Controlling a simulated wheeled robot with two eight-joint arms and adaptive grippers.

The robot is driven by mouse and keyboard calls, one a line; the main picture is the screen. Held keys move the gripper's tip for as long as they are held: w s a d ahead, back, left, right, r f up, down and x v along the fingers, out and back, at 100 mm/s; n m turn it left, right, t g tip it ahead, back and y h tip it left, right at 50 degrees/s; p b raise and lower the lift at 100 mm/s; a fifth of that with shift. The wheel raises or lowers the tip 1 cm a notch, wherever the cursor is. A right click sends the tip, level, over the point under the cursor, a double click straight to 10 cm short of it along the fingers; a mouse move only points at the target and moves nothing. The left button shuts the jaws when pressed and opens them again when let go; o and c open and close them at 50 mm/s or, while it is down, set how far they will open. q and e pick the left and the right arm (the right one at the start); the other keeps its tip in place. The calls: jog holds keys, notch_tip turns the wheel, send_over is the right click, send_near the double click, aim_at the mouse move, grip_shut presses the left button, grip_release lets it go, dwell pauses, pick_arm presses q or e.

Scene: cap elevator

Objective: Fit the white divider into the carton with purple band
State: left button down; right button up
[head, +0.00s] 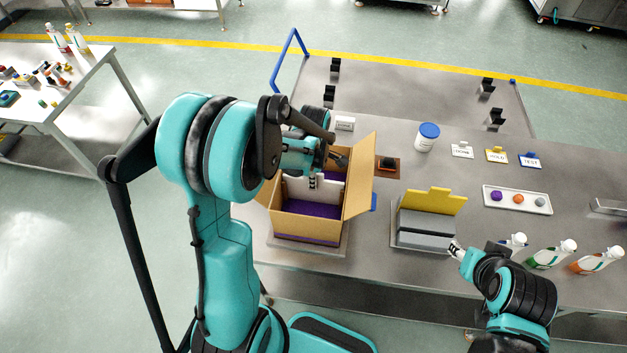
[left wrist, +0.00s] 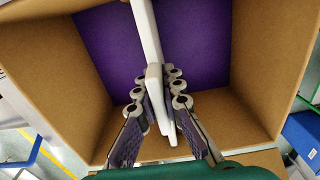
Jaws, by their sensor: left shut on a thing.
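The carton with purple band (head: 355,190) stands open on a light base on the steel table, flaps out. Its floor is purple, and a thin purple band runs low on its front. The white divider (head: 298,188) is partly inside the carton, upright, its upper part between my left gripper's fingers. My left gripper (head: 313,181) is over the carton, shut on the divider. In the left wrist view, the divider (left wrist: 147,35) runs between the fingers toward the purple floor; whether it touches the floor is unclear. My right gripper (head: 456,250) is at the right; its jaw opening is unclear.
A tray (head: 398,240) with grey and yellow panels stands right of the carton. Several bottles (head: 551,254) stand near the right front. A white tray with coloured pieces (head: 517,200), small signs and a blue-lidded jar (head: 427,138) stand behind. A side table is at far left.

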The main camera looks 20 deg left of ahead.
pick_arm(q)
jog(key=shift+f+b, duration=1)
jog(key=shift+f, duration=0.1)
jog(key=c, duration=1.6)
grip_release()
jog(key=shift+r, duration=0.15)
notch_tip(320, 180, up, 12)
jog(key=shift+f, duration=0.1)
